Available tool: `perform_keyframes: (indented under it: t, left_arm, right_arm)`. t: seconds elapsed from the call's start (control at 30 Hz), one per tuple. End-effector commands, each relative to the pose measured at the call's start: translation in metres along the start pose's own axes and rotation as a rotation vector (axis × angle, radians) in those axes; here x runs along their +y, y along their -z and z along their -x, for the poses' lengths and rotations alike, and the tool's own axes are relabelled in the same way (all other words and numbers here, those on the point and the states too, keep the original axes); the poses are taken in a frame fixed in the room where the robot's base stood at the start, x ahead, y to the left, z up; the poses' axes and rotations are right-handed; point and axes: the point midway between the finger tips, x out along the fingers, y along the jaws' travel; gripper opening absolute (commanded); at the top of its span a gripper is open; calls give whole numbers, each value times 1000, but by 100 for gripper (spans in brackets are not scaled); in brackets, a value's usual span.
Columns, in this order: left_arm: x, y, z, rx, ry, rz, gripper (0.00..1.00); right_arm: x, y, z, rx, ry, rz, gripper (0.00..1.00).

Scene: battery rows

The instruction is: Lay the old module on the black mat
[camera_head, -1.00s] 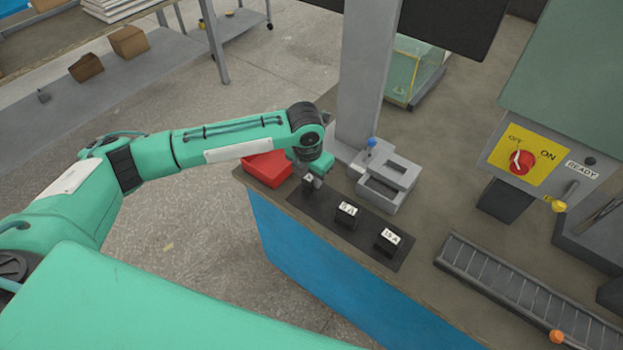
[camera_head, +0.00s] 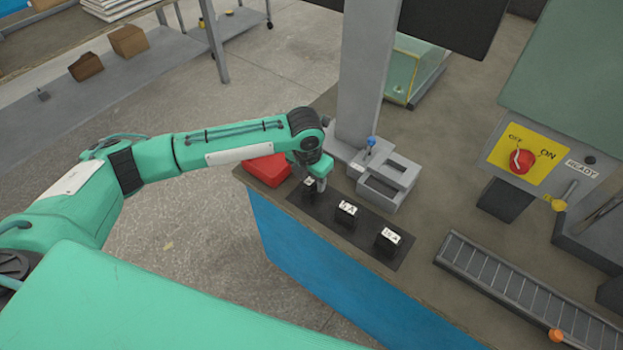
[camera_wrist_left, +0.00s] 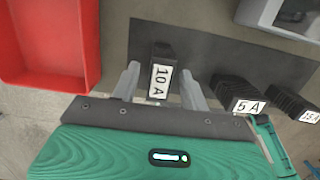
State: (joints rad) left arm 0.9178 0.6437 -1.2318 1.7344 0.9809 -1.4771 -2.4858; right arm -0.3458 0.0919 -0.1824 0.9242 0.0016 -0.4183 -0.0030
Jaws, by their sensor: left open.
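The black mat (camera_head: 374,237) lies along the front of the bench. Three black modules with white labels stand on it: the 10 A module (camera_head: 308,190) at the left end, the 5 A module (camera_head: 345,213) in the middle and the 15 A module (camera_head: 387,241) on the right. None is marked as old. My left gripper (camera_head: 318,187) is open at the 10 A module. In the left wrist view, the 10 A module (camera_wrist_left: 162,80) shows between the spread fingers (camera_wrist_left: 159,76), with gaps at its sides. My right gripper is not in view.
A red tray (camera_head: 266,168) sits left of the mat. A grey fixture (camera_head: 401,169) with a blue knob (camera_head: 371,142) stands behind it. A roller track (camera_head: 520,290) and a switch panel (camera_head: 522,160) are at the right.

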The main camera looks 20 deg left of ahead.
Motion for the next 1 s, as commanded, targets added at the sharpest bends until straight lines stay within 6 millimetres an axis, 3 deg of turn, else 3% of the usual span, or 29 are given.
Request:
perform_keyframes:
  t: [0.5, 0.7, 1.0]
  left_arm:
    - [0, -1, 99, -3, 0, 0, 45]
    - [0, 0, 115, -1, 0, 1, 45]
    - [0, 0, 117, 0, 0, 1, 45]
  right_arm:
    - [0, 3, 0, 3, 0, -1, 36]
    - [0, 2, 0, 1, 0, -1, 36]
    - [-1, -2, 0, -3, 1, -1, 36]
